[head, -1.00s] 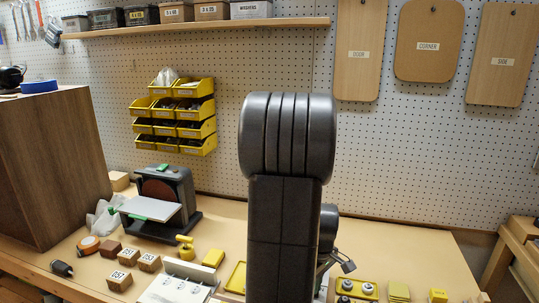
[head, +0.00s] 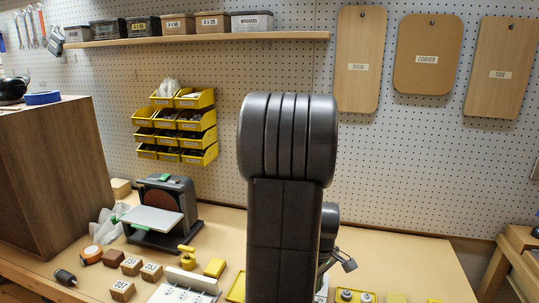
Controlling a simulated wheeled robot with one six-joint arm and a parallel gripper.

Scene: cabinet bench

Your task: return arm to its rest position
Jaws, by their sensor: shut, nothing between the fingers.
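My arm stands upright and folded in the middle of the head view, a dark grey column. My gripper (head: 345,264) shows only in part, just right of the arm's lower section and above the bench (head: 425,256). It is shut and holds nothing. Most of the wrist is hidden behind the arm.
A wooden cabinet (head: 50,180) stands at left, beside a sander (head: 160,214). Yellow bins (head: 177,128) and a shelf (head: 200,40) are on the pegboard. Bench right of my gripper is clear.

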